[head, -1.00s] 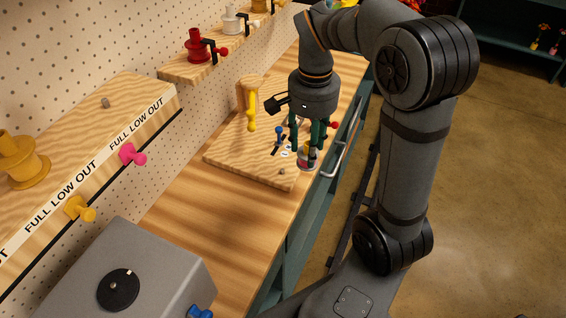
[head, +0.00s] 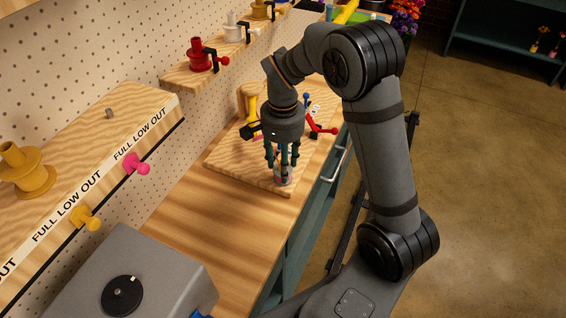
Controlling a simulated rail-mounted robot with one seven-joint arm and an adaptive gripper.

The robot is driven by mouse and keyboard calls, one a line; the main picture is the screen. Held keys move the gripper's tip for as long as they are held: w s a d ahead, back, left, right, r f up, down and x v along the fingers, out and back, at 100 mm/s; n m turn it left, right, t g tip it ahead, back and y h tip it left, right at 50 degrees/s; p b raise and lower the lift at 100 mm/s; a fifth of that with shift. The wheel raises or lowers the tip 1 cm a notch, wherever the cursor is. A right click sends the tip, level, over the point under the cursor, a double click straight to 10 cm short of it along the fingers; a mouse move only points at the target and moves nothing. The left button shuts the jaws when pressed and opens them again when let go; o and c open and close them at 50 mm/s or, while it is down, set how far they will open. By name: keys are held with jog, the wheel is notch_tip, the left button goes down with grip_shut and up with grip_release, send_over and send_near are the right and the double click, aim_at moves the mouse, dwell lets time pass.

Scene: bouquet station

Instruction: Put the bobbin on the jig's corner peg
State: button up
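The jig is a pale wooden board (head: 228,163) on the bench, seen in the head view. My gripper (head: 283,163) points down over the board's near right corner. Its dark green fingers are closed around the small bobbin (head: 283,179), whose pale and reddish lower part shows below the fingertips. The bobbin looks upright and very near the board. The corner peg is hidden behind the bobbin and fingers. I cannot tell whether the bobbin is around the peg, or whether it touches the board.
A grey box (head: 150,275) stands at the near left. Wooden shelves with spools (head: 25,172) line the pegboard. The bench between is clear.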

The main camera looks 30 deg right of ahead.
jog(key=shift+f, duration=0.2)
jog(key=o, duration=1.1)
jog(key=shift+r, duration=0.15)
notch_tip(320, 180, up, 12)
jog(key=shift+r, duration=0.1)
